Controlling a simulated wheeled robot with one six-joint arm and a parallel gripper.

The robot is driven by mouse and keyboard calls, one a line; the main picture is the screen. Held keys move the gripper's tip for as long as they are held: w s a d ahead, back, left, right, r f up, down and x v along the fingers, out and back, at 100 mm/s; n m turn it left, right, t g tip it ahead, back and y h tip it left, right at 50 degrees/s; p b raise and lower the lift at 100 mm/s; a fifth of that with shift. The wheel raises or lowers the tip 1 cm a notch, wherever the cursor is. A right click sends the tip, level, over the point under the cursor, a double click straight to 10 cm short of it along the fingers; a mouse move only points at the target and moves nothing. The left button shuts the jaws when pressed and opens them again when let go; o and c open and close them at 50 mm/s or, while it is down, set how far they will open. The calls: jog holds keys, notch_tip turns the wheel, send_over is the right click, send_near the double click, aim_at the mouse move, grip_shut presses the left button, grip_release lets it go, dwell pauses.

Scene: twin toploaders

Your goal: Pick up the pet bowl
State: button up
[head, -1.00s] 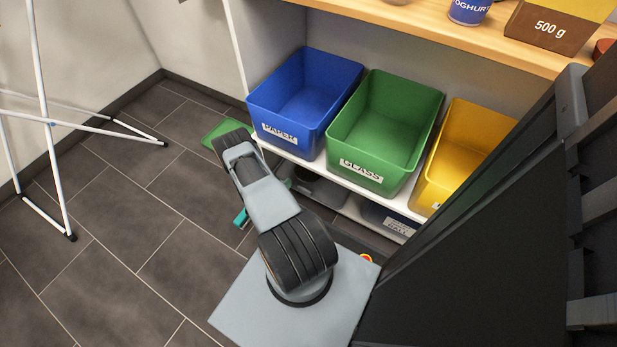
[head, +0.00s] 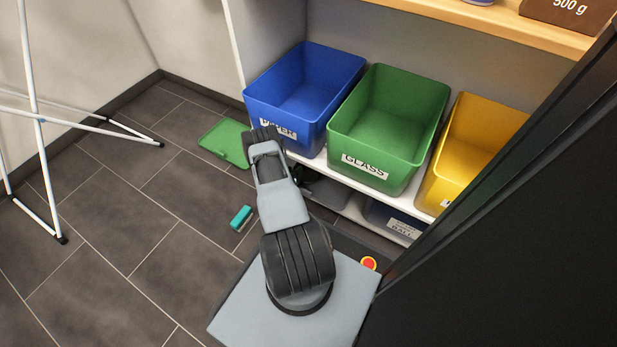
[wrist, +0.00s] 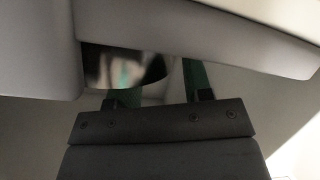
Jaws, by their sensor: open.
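A shiny metal bowl (wrist: 122,68), which looks like the pet bowl, shows in the wrist view just beyond my gripper (wrist: 158,82). Its curved side mirrors the surroundings, and pale surfaces in front hide part of it. My gripper's two dark green fingers are apart, with one overlapping the bowl's lower edge in the picture and the other to its right. I cannot tell whether they touch it. In the head view my arm reaches toward the low shelf below the bins. My gripper is mostly hidden there, and I cannot make out the bowl.
Blue (head: 305,95), green (head: 385,125) and yellow (head: 470,150) bins stand on the white shelf. Grey (head: 325,192) and dark blue (head: 392,218) containers sit below. A green dustpan-like item (head: 222,142) and teal object (head: 241,217) lie on the floor. A white rack (head: 38,120) stands left.

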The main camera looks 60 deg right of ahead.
jog(key=shift+d+f, duration=0.1)
jog(key=shift+d, duration=0.25)
jog(key=shift+c, duration=0.4)
grip_shut()
